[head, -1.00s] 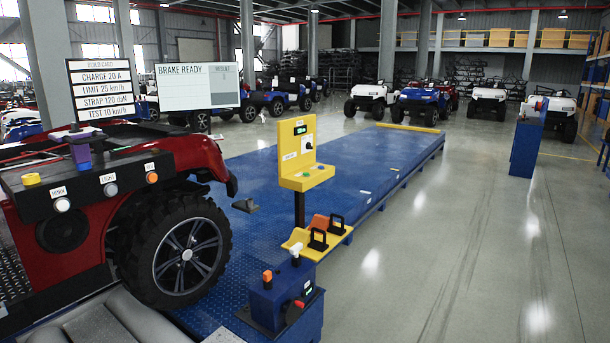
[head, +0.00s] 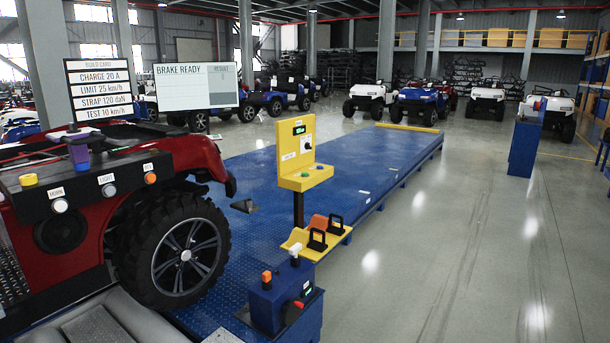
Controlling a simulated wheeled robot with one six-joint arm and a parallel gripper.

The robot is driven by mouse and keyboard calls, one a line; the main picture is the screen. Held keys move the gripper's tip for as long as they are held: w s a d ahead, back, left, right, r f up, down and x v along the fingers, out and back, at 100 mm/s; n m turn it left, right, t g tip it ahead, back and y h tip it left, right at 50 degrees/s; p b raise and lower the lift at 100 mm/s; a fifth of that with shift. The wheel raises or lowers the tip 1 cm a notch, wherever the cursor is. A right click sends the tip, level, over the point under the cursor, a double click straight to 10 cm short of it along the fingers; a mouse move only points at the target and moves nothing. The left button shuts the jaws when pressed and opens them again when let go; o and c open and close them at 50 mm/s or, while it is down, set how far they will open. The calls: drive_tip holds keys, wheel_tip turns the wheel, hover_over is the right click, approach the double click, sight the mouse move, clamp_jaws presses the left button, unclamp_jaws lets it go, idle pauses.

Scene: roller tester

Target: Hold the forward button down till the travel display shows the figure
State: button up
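A yellow control stand (head: 298,155) rises beside the blue platform. A small display (head: 299,129) with green figures is on its upright face, too small to read. A dark rotary knob (head: 306,143) is below the display. The stand's ledge carries a green button (head: 305,175) and a second small button (head: 319,167). I cannot read which is the forward button or whether this is the travel display. A blue box (head: 280,305) in front has an orange-topped button (head: 266,276), a white-topped knob (head: 295,250), a small green display and a red lever. My gripper is not in view.
A red vehicle (head: 195,160) with a large wheel (head: 186,255) fills the left. A screen (head: 196,86) reads BRAKE READY. A build card (head: 98,88) says TEST 10 km/h.

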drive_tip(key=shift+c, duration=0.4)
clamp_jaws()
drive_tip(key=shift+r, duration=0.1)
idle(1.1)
